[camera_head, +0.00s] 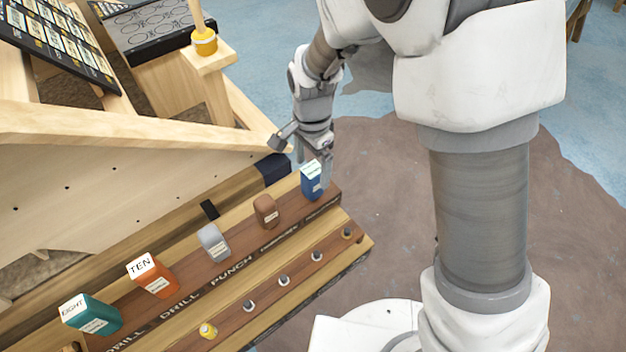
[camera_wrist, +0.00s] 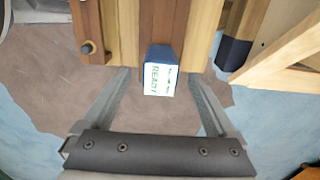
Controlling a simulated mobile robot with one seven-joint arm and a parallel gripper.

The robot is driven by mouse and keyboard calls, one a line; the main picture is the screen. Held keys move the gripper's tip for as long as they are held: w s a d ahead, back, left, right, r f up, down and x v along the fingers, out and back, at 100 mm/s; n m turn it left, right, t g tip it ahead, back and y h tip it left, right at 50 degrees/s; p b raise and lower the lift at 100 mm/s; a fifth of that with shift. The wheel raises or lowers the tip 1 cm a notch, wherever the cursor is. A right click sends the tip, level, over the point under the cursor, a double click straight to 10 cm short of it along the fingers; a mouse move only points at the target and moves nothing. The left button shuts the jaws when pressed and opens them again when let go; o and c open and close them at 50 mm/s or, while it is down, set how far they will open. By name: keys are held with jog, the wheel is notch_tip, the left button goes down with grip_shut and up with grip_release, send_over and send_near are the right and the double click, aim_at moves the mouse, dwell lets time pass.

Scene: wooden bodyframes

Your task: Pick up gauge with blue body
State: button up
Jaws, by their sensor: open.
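The gauge with the blue body (camera_head: 311,186) stands at the far right end of the upper row on the wooden rack, with a white label on its top. In the wrist view the blue gauge (camera_wrist: 163,57) shows its white label reading "READY" between my two fingers. My gripper (camera_head: 316,160) is open and hangs right above and behind the gauge in the head view. In the wrist view my gripper (camera_wrist: 158,85) has its fingers spread, one on each side of the gauge, with gaps on both sides. Whether the fingers are down at the gauge's height is unclear.
In the same row stand a brown block (camera_head: 266,211), a grey block (camera_head: 213,243), an orange block (camera_head: 151,274) and a teal block (camera_head: 92,314). Small knobs line the lower strip. A dark blue end piece (camera_head: 273,169) and wooden frame lie close behind. Open floor is at right.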

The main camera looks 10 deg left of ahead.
notch_tip(320, 180, down, 5)
jog(key=shift+f+b, duration=0.1)
jog(key=shift+b, duration=0.3)
grip_shut()
